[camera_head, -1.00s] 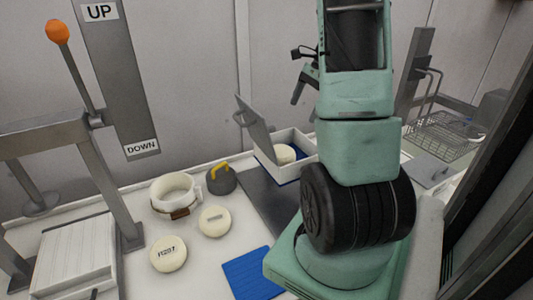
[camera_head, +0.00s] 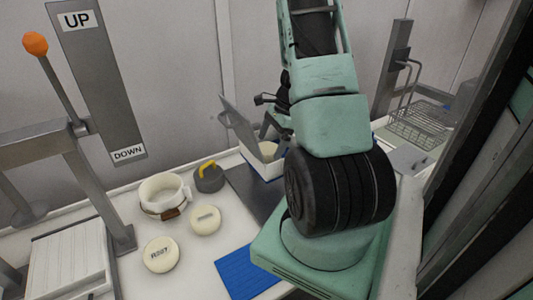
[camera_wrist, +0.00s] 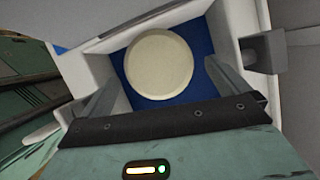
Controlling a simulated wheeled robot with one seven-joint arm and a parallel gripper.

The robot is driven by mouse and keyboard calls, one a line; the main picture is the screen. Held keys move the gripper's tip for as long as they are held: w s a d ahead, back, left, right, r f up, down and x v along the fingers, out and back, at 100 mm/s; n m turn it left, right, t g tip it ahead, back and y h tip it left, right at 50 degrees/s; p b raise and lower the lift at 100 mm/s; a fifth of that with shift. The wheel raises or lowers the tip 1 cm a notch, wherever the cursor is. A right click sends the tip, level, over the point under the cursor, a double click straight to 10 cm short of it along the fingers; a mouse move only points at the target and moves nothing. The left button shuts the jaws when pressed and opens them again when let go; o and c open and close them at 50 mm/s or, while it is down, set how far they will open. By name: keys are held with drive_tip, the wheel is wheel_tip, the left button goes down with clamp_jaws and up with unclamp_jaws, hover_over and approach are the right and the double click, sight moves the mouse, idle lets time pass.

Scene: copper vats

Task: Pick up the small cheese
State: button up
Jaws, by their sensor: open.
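A small pale round cheese (camera_wrist: 158,64) lies flat on a blue liner (camera_wrist: 203,88) inside an open white box (camera_wrist: 90,55). In the head view the cheese (camera_head: 268,148) is partly hidden by my gripper and the box wall. My gripper (camera_wrist: 160,76) is open and empty above the box, its fingers pointing down toward the cheese, one to each side. In the head view my gripper (camera_head: 270,128) is at the box's opening. I cannot tell the height left between fingertips and cheese.
The box's grey lid (camera_head: 238,122) stands tilted open at its left. Two more cheeses, one marked (camera_head: 161,254) and one plainer (camera_head: 205,220), lie on the counter near a white ring mould (camera_head: 165,195) and a yellow-handled grey weight (camera_head: 208,178). A blue mat (camera_head: 246,272) lies in front.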

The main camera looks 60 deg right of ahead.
sight(268, 147)
drive_tip(key=shift+p+x, duration=0.5)
drive_tip(key=shift+x, duration=1.5)
drive_tip(key=shift+a+r, duration=0.1)
drive_tip(key=c, duration=1.3)
drive_tip(key=shift+s+r+b, duration=0.1)
drive_tip(key=shift+r+b, duration=0.05)
drive_tip(key=shift+b, duration=0.15)
